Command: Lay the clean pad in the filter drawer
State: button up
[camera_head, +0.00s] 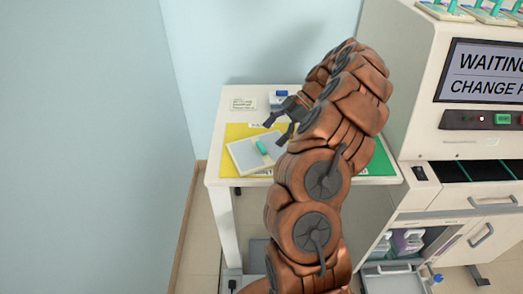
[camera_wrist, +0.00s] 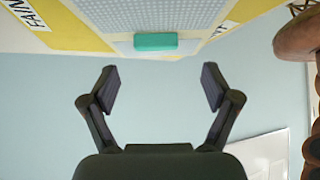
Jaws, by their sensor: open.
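A flat pale grey pad (camera_head: 245,158) with a teal grip (camera_head: 262,147) lies on the yellow part of a mat (camera_head: 235,132) on the white table. In the wrist view, the pad (camera_wrist: 165,14) and its teal grip (camera_wrist: 156,41) are at the top. My gripper (camera_head: 278,128) is open and empty near the pad's far right side, apart from the grip. Its two spread fingers show in the wrist view (camera_wrist: 160,88). I cannot tell whether this pad is the clean one. The filter drawer cannot be made out for certain; a low pulled-out tray (camera_head: 388,269) shows under the machine.
A white machine (camera_head: 415,90) with a "WAITING / CHANGE" screen (camera_head: 487,72) stands right. Its front has drawer handles (camera_head: 481,235). A green mat part (camera_head: 380,162) is partly behind my arm. A blue-and-white item (camera_head: 280,98) and a card (camera_head: 243,104) are at the table's back.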

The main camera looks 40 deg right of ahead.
aim_at(262, 146)
jog(key=shift+p+x, duration=0.95)
jog(key=shift+x, duration=1.7)
jog(key=shift+w+d+f, duration=0.1)
jog(key=shift+w+d, duration=0.05)
jog(key=shift+d, duration=0.05)
jog(key=c, duration=1.4)
